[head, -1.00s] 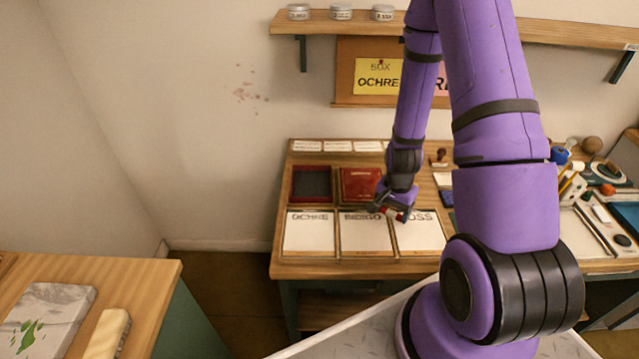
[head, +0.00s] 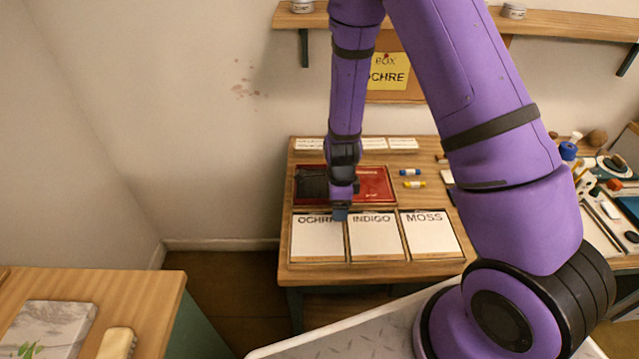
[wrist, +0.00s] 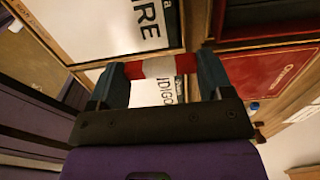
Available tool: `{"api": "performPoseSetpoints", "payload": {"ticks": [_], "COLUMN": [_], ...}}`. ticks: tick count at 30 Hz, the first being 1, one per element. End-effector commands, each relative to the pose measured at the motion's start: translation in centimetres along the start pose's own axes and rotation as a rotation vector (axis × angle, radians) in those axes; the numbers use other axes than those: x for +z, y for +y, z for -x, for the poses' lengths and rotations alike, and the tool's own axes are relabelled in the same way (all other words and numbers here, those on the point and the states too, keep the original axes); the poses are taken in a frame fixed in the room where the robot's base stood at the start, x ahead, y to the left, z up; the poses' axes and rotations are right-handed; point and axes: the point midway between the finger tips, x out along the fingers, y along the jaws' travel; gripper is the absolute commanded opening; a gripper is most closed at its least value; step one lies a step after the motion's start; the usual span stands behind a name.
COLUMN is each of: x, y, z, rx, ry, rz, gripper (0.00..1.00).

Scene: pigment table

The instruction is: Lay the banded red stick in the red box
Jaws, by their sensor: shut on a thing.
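My gripper (head: 340,214) is shut on the banded red stick, red with a white middle band (wrist: 159,67). The stick lies crosswise between the two fingers in the wrist view; in the head view my gripper hides it. My gripper is over the line between the OCHRE and INDIGO cards, just in front of the red box (head: 299,203). The box is open, with a dark inside that my arm partly covers. Its dark inside and red rim show at the top right in the wrist view (wrist: 262,43). A red lid (head: 376,184) lies right beside it.
The OCHRE (head: 317,240), INDIGO (head: 374,237) and MOSS (head: 430,233) cards line the front of the table. A blue-banded stick (head: 410,172) and a yellow-banded stick (head: 414,184) lie right of the lid. Tools crowd the far right.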

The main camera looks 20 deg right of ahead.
Motion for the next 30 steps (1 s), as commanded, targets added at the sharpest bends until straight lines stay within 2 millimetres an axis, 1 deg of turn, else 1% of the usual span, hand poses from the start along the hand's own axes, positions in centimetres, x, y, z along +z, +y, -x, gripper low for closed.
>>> {"api": "performPoseSetpoints", "payload": {"ticks": [5, 15, 18, 21, 24, 27, 30], "x": [1.4, 4.2, 4.9, 5.5, 5.7, 5.7, 5.7], "y": [-3.3, -10.5, -12.3, -13.6, -14.2, -14.4, -14.4], "z": [-0.4, -1.1, -1.3, -1.4, -1.4, -1.8, -2.7], "rx": [-0.003, -0.003, -0.003, -0.003, -0.001, 0.001, 0.001], "ry": [-0.001, -0.001, 0.000, -0.001, 0.000, 0.001, 0.001], "rz": [0.000, 0.000, 0.000, 0.001, 0.001, 0.000, -0.001], "gripper": [0.47, 0.47, 0.47, 0.47, 0.47, 0.47, 0.47]}}
